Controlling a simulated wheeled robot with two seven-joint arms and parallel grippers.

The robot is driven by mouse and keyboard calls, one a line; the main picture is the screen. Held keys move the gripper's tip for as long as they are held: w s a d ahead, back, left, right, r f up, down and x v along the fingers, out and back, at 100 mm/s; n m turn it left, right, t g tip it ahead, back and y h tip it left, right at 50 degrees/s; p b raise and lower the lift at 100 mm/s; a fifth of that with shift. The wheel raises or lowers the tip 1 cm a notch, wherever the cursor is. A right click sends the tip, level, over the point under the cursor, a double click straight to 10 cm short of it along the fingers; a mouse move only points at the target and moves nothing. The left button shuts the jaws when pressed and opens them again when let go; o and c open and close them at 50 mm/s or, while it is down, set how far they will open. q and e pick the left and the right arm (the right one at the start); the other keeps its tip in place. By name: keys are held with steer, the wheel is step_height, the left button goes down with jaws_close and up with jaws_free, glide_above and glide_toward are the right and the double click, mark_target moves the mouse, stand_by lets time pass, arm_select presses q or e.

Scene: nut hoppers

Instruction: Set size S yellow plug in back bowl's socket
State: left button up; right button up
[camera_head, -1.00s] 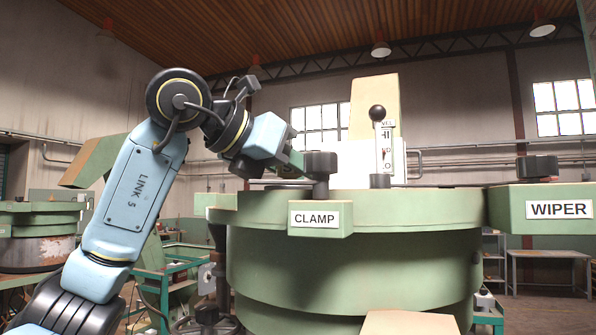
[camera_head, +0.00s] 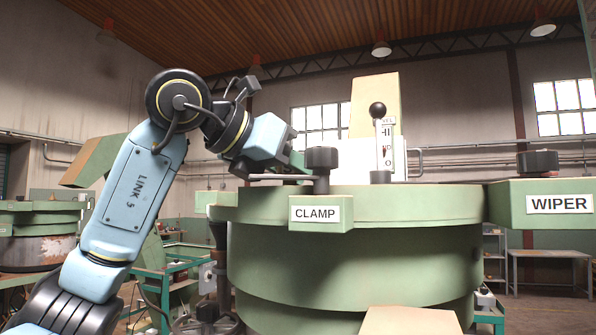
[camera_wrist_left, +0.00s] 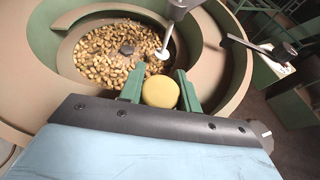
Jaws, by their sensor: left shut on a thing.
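The yellow plug (camera_wrist_left: 160,93) is a round, flat-topped piece between the two green fingers of my left gripper (camera_wrist_left: 160,88) in the left wrist view. My left gripper is shut on it. In the head view, the left gripper (camera_head: 290,164) is at the bowl's rim, partly behind the clamp knob, and the plug is hidden. The big green bowl (camera_head: 350,208) stands in the middle. I cannot make out the socket.
A clamp block (camera_head: 320,216) with a black knob (camera_head: 321,158) sits at the bowl's front rim. A wiper block (camera_head: 545,204) is at the right. A lever with a black ball (camera_head: 377,109) rises behind. A grey rod (camera_wrist_left: 176,20) reaches down into the bowl.

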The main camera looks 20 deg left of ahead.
arm_select(q)
steer(key=shift+f, duration=0.2)
steer(key=o, duration=0.8)
steer(key=v, duration=1.1)
steer(key=shift+p, duration=0.3)
